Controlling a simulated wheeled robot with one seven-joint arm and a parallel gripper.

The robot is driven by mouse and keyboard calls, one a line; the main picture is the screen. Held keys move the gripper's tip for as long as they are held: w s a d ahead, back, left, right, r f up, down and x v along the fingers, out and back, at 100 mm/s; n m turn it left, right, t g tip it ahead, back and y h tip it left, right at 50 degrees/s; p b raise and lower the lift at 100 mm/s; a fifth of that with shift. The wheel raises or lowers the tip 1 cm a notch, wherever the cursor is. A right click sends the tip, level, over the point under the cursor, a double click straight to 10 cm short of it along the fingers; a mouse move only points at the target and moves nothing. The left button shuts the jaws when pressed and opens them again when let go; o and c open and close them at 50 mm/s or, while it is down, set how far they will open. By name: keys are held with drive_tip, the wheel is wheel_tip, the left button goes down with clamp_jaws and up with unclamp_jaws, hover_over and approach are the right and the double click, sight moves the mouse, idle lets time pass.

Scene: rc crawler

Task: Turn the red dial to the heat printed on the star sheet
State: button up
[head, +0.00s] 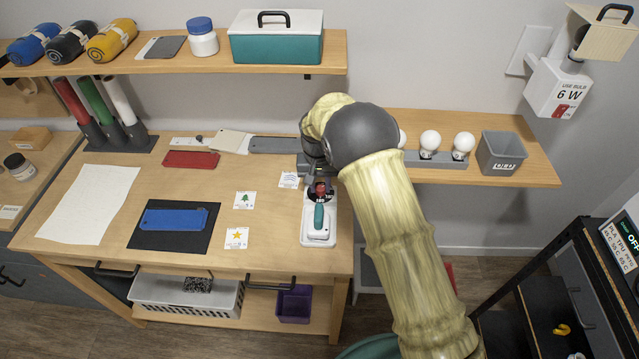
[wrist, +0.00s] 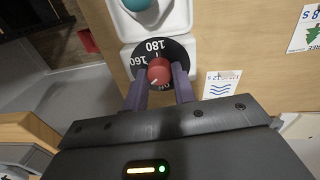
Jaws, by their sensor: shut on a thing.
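The red dial (wrist: 158,72) sits on a black scale plate (wrist: 145,48) on a white base; it also shows in the head view (head: 320,188). My gripper (wrist: 160,84) is shut on the dial, with one purple finger on each side of it. The numbers 160 and 180 are readable on the plate; the lettering nearest the gripper is partly hidden. A pale mark on the dial points toward the lower left in the wrist view. The star sheet (head: 237,238) lies on the bench, left of the base; its print is too small to read.
The white base (head: 318,238) carries a teal-handled tool (head: 319,218). A tree sheet (head: 244,200) and a wave sheet (head: 289,180) lie nearby. A blue piece (head: 174,219) lies on a black mat. My arm hides part of the bench's right end.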

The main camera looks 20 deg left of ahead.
sight(318, 187)
drive_tip(key=shift+m, duration=0.5)
drive_tip(key=o, duration=1)
drive_tip(key=shift+r, duration=0.1)
drive_tip(key=r, duration=0.5)
drive_tip(key=r+b, duration=0.1)
drive_tip(key=r, duration=0.5)
drive_tip(key=r+b, duration=0.1)
drive_tip(key=r, duration=0.5)
drive_tip(key=shift+a+r, duration=0.15)
drive_tip(key=shift+a, duration=0.2)
